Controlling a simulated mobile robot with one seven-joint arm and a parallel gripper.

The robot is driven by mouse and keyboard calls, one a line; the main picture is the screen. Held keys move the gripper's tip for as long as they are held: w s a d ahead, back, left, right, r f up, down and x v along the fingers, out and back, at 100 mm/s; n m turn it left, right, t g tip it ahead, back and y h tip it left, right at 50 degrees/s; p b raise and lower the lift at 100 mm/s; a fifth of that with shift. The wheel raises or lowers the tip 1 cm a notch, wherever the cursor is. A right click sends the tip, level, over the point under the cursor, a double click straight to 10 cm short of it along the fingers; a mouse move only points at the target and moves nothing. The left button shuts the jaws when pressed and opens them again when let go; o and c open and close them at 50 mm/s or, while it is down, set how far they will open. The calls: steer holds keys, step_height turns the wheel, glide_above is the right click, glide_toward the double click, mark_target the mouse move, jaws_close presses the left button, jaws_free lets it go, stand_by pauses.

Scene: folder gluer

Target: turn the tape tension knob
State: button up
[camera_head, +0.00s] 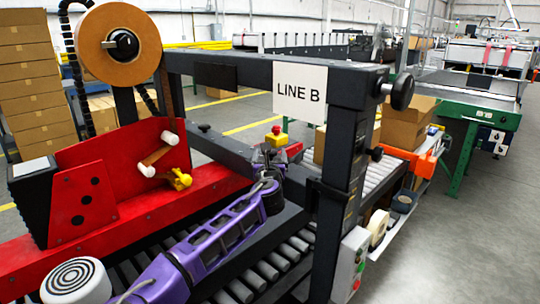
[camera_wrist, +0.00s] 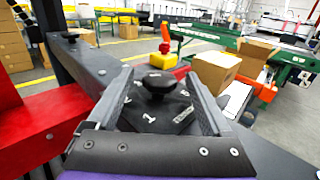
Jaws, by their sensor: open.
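In the wrist view a black lobed knob (camera_wrist: 158,84) stands on a dark dial plate (camera_wrist: 150,115) with white marks, one reading 1. I take it to be the tape tension knob; no name label shows. My gripper (camera_wrist: 160,74) is open, with one finger to the left and one to the right of the knob. Gaps show on both sides, and I see no contact. In the head view my gripper (camera_head: 271,185) is over the machine's dark beam, and I cannot make out the knob clearly there. Another black knob (camera_head: 122,43) is at the tape roll's centre.
A red and yellow stop button (camera_head: 276,138) stands just beyond my gripper. A red guard (camera_head: 120,175) is at left. Cardboard boxes (camera_head: 405,120) sit farther right.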

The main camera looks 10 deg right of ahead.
jaws_close()
stand_by(0.3)
stand_by(1.2)
jaws_free()
steer(key=s+a+p, duration=0.1)
steer(key=s+a, duration=0.2)
steer(key=s, duration=1.4)
steer(key=shift+a, duration=0.2)
